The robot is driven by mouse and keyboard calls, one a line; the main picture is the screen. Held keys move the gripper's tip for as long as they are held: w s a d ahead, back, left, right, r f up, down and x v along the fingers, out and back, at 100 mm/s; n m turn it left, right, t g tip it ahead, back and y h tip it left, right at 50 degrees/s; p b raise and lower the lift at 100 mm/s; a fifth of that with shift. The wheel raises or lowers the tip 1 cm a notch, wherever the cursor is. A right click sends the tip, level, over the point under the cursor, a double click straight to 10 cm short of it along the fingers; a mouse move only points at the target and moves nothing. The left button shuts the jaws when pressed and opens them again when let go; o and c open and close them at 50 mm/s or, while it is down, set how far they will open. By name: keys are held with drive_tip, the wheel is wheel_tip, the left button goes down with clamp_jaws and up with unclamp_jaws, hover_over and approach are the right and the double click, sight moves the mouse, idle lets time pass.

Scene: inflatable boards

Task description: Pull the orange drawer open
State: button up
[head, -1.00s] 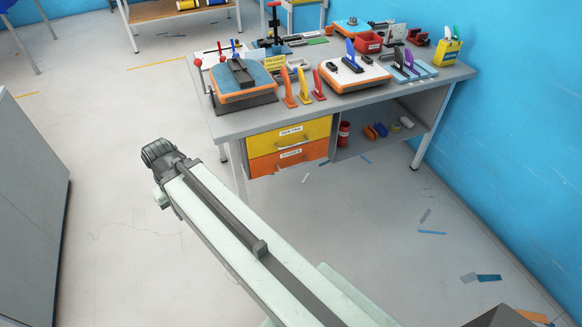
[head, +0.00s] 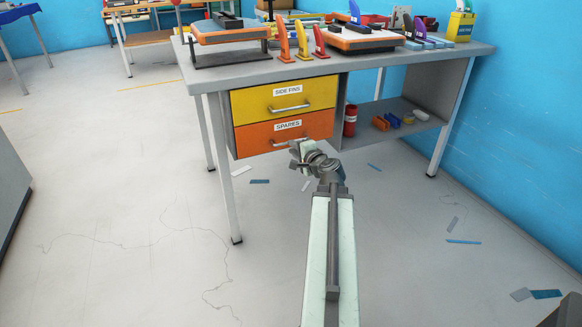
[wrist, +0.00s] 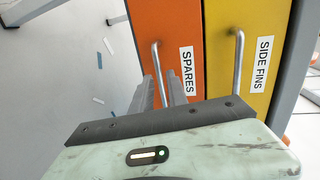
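The orange drawer (head: 262,139), labelled SPARES, is the lower drawer under the workbench and looks shut. Its metal bar handle (head: 283,142) also shows upright in the wrist view (wrist: 157,62). My gripper (head: 297,153) is at the drawer front, by the right part of the handle. In the wrist view my gripper's two fingers (wrist: 164,90) are apart, with the lower part of the handle in line with the gap between them. I see no finger closed on the bar. The fingertips partly hide the orange front.
The yellow drawer (head: 262,99), labelled SIDE FINS, is directly above, with its own handle (head: 289,107). An open shelf (head: 385,135) with a red can (head: 350,120) is to the right. A table leg (head: 227,190) stands left. The floor in front is mostly clear.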

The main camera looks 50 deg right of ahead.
drive_tip(key=shift+m+h, duration=0.4)
drive_tip(key=shift+h, duration=0.1)
drive_tip(key=w+d, duration=0.1)
drive_tip(key=w, duration=0.1)
drive_tip(key=w+d+f+b, duration=0.1)
drive_tip(key=d, duration=0.1)
drive_tip(key=w+d+f, duration=0.1)
drive_tip(key=w+d, duration=0.1)
drive_tip(key=shift+w, duration=0.35)
clamp_jaws()
drive_tip(key=shift+a, duration=0.1)
idle(0.6)
drive_tip(key=shift+a, duration=0.15)
